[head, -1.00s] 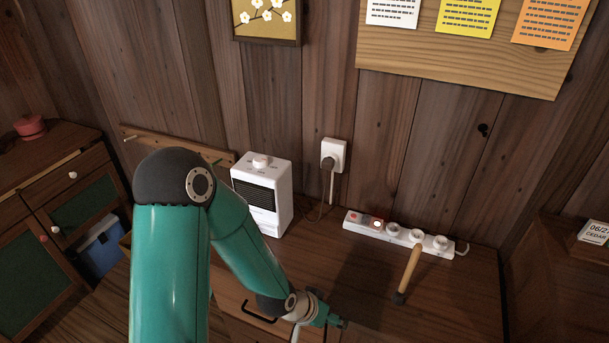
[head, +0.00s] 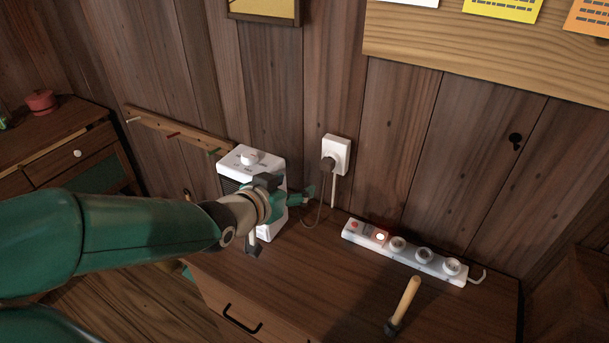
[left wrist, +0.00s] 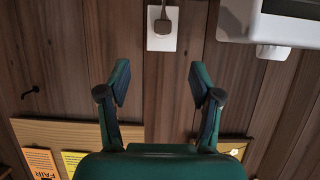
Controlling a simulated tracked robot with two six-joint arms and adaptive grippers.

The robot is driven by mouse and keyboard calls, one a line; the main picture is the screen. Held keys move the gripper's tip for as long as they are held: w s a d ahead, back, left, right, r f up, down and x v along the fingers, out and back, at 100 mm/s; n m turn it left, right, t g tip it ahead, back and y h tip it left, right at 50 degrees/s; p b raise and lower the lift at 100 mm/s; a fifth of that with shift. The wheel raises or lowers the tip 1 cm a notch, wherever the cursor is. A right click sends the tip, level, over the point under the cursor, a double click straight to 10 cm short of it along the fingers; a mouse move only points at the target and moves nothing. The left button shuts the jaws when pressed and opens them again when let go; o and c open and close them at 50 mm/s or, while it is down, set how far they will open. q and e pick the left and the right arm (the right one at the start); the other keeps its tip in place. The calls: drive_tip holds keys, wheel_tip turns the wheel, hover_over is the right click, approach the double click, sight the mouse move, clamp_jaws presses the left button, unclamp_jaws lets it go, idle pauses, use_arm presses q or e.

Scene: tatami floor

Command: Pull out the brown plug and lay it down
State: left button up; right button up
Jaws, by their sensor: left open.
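The brown plug (head: 327,165) sits in the white wall outlet (head: 338,148), with its cord hanging down. In the left wrist view the plug (left wrist: 162,27) shows at the top, in the outlet (left wrist: 161,43). My left gripper (head: 305,194) is in front of the white heater, to the left of and a little below the plug, apart from it. In the left wrist view its two fingers are spread, with nothing between them (left wrist: 160,78), and the plug lies beyond the fingertips. My right gripper is not in view.
The white heater (head: 238,160) stands close behind my left gripper. A white power strip (head: 410,257) with a lit switch lies along the wall. A wooden-handled tool (head: 407,300) is in front of it. The cabinet top (head: 330,285) between is clear.

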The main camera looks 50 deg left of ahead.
use_arm(q)
drive_tip(key=p, duration=0.2)
approach(325, 167)
drive_tip(key=x, duration=0.9)
drive_tip(key=shift+w, duration=0.15)
drive_tip(key=shift+c, duration=0.2)
clamp_jaws()
drive_tip(key=s+d+b, duration=0.1)
drive_tip(key=s+b, duration=0.1)
drive_tip(key=s, duration=0.3)
drive_tip(key=shift+s+d, duration=0.3)
drive_tip(key=shift+s, duration=0.1)
idle(1.1)
idle(0.3)
